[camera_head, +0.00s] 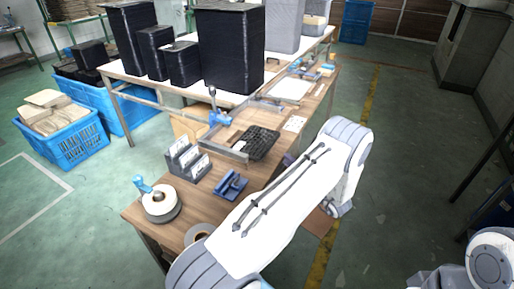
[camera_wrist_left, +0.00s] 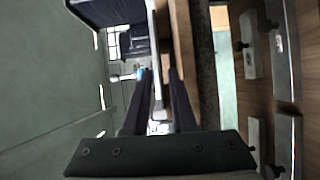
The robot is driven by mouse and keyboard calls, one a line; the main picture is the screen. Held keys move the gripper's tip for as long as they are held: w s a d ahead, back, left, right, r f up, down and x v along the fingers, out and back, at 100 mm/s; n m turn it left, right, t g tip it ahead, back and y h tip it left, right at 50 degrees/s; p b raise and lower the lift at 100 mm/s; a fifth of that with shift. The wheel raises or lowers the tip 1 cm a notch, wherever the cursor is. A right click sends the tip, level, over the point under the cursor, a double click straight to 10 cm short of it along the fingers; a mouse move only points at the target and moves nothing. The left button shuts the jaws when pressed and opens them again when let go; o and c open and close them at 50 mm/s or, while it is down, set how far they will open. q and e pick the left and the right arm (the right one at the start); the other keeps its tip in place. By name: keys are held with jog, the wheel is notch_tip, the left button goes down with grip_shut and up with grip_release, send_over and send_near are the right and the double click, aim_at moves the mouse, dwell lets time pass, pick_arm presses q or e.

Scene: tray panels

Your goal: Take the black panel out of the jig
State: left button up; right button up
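The black panel (camera_head: 263,142) is a dark, textured plate lying at the jig on the wooden table. The jig (camera_head: 222,151) has a metal bar along the panel's near left side and a blue clamp (camera_head: 218,117) at its back corner. My left arm crosses the front of the head view and hides its own gripper there. In the left wrist view, the two dark fingers of my left gripper (camera_wrist_left: 160,78) stand apart with an empty gap between them. I cannot clearly make out the panel in that view. My right gripper is out of sight.
A grey card holder (camera_head: 187,160), a blue fixture (camera_head: 231,185) and a tape roll (camera_head: 160,204) stand on the table's near part. Tall black stacks (camera_head: 232,50) stand on the white table behind. Blue crates (camera_head: 65,138) are on the floor at left.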

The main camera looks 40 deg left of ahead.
aim_at(270, 146)
pick_arm(q)
jog(key=shift+n+g+y, duration=0.3)
jog(key=shift+g, duration=0.1)
jog(key=a, duration=0.5)
jog(key=shift+f+p, duration=0.1)
jog(key=shift+p, duration=0.3)
jog(key=shift+w+p+x, duration=0.15)
jog(key=shift+p+x, duration=0.2)
jog(key=shift+x, duration=1.15)
jog(key=shift+w+p+x, duration=0.1)
jog(key=shift+p+x, duration=0.2)
jog(key=shift+x, duration=1.2)
grip_shut()
